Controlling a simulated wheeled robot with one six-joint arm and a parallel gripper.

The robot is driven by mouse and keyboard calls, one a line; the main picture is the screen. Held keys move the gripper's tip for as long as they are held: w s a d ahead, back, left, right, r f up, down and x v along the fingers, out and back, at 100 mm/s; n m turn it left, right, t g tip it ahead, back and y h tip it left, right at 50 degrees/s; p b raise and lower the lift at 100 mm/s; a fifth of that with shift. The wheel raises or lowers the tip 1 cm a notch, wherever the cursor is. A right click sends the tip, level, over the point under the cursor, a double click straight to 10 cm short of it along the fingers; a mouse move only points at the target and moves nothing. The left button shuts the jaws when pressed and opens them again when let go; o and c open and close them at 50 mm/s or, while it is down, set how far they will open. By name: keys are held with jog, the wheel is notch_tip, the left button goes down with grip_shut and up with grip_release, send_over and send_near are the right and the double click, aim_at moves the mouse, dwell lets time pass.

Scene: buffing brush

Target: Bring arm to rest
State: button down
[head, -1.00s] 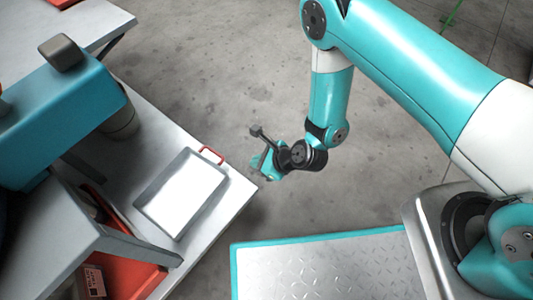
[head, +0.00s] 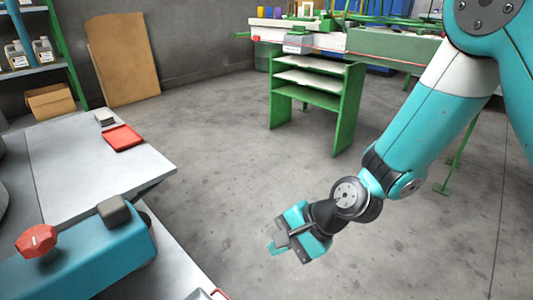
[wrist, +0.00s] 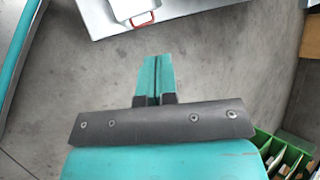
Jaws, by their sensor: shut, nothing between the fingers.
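My gripper (head: 278,246) hangs at the end of my teal arm over the bare concrete floor, right of the workbench in the head view. In the wrist view its two teal fingers (wrist: 152,80) lie together, shut, with nothing between them. The fingers touch no object. No brush shows in these frames.
A grey workbench (head: 85,165) with a red tray (head: 122,138) and a teal machine (head: 85,265) stands at the left. A green shelf rack (head: 340,110) stands further back. The middle floor is clear.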

jog(key=s+d+r+n+h+p, duration=0.1)
jog(key=s+d+r+n+p, duration=0.1)
jog(key=s+d+r+n, duration=0.45)
jog(key=s+d+r+n+h+p, duration=0.1)
jog(key=s+d+r+n+h, duration=0.2)
jog(key=r, duration=0.6)
jog(key=s+d+r+n+p, duration=0.2)
jog(key=s+d+r+n, duration=0.15)
jog(key=r+n, duration=0.35)
notch_tip(320, 180, up, 37)
jog(key=m+p, duration=0.1)
jog(key=p, duration=3.5)
jog(key=shift+s+a+g, duration=0.2)
jog(key=shift+s+g, duration=0.1)
jog(key=shift+g, duration=0.1)
jog(key=shift+r, duration=0.1)
jog(key=shift+a, duration=0.15)
